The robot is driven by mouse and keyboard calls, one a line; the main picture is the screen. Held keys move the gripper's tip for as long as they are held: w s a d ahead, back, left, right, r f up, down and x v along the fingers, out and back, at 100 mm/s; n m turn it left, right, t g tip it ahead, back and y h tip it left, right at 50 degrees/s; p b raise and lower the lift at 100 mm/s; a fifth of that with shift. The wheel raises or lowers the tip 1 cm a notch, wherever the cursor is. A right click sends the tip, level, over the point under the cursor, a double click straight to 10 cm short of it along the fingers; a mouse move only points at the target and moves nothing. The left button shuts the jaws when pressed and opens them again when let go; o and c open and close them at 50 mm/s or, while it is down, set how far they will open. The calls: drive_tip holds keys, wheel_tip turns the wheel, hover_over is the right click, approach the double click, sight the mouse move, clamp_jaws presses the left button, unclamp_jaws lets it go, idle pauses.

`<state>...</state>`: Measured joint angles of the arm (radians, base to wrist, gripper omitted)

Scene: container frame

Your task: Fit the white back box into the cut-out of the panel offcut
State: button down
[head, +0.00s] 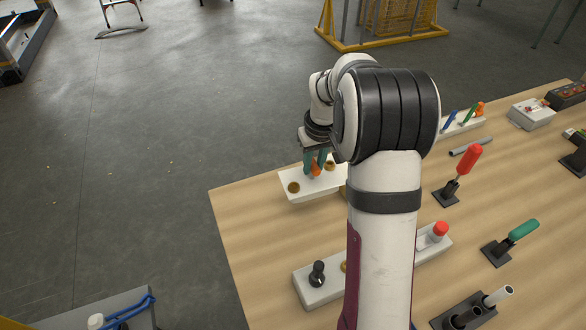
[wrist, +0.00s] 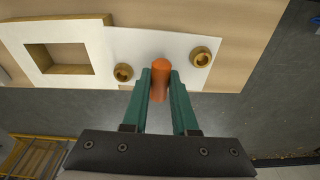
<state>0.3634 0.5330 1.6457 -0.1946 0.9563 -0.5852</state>
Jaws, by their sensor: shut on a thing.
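My gripper (wrist: 160,85) has green fingers and is shut on an orange cylinder (wrist: 161,72). In the head view my gripper (head: 315,163) is over the white plate (head: 310,190) near the table's far left corner. In the wrist view the cylinder's far end overlaps the white plate (wrist: 145,45), between two brass rings; I cannot tell whether it touches. To the left, a pale panel with wood-coloured edges (wrist: 98,50) has a square cut-out, which looks empty. My arm hides this panel in the head view. I cannot make out the white back box in either view.
A plate with a black knob (head: 317,273) lies nearer on the table (head: 250,225), and a red button (head: 440,229) shows right of my arm. A red-handled tool (head: 468,160) and a green-handled tool (head: 522,230) stand in holders. Bare table lies between the plates.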

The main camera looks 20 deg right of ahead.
drive_tip(key=s+d+r, duration=0.3)
drive_tip(key=shift+s+d, duration=0.1)
drive_tip(key=shift+d, duration=0.1)
drive_tip(key=r, duration=0.4)
drive_tip(key=shift+s+d+r, duration=0.15)
drive_tip(key=shift+s+r, duration=0.05)
drive_tip(key=shift+r, duration=0.15)
drive_tip(key=w+d+f, duration=0.3)
drive_tip(key=d+f, duration=0.2)
drive_tip(key=d, duration=0.4)
drive_tip(key=w+d+f, duration=0.4)
drive_tip(key=d+f, duration=0.1)
drive_tip(key=d, duration=0.4)
drive_tip(key=shift+n, duration=0.4)
drive_tip(key=shift+f, duration=0.1)
